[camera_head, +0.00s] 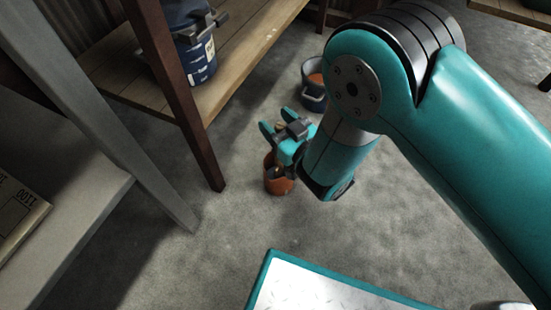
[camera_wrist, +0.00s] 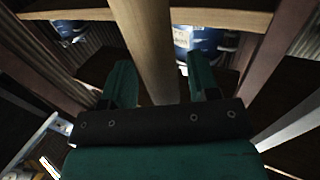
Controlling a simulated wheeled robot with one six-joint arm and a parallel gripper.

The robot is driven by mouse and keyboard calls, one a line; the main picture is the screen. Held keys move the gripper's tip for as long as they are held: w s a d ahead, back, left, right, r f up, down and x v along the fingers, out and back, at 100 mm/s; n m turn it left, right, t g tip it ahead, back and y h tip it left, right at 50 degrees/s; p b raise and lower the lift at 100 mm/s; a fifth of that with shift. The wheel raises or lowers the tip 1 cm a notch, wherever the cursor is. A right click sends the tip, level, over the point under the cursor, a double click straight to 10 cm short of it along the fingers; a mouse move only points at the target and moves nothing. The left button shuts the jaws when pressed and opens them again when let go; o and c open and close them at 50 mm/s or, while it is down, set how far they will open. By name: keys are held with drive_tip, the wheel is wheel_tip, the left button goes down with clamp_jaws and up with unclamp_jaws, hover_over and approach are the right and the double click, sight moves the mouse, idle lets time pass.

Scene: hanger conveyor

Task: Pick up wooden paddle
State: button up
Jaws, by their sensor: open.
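The wooden paddle (camera_wrist: 148,45) shows in the wrist view as a long pale brown shaft. It passes between the two teal fingers of my gripper (camera_wrist: 158,62), with a visible gap to the right finger and a smaller one to the left. My gripper is open around it. In the head view my gripper (camera_head: 276,121) is above an orange pot (camera_head: 279,186) on the floor. A small tan end of the paddle (camera_head: 280,127) shows between the fingers there. Most of the paddle is hidden by my gripper and wrist.
A grey bucket (camera_head: 313,98) with orange contents stands behind on the floor. A wooden shelf (camera_head: 240,72) on dark posts holds a blue container (camera_head: 202,66). A grey rack (camera_head: 100,180) stands at left. A teal-edged white surface (camera_head: 320,290) is in front.

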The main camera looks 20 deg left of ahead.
drive_tip(key=shift+s+a, duration=0.1)
drive_tip(key=shift+a, duration=0.05)
drive_tip(key=shift+a, duration=0.1)
drive_tip(key=c, duration=1)
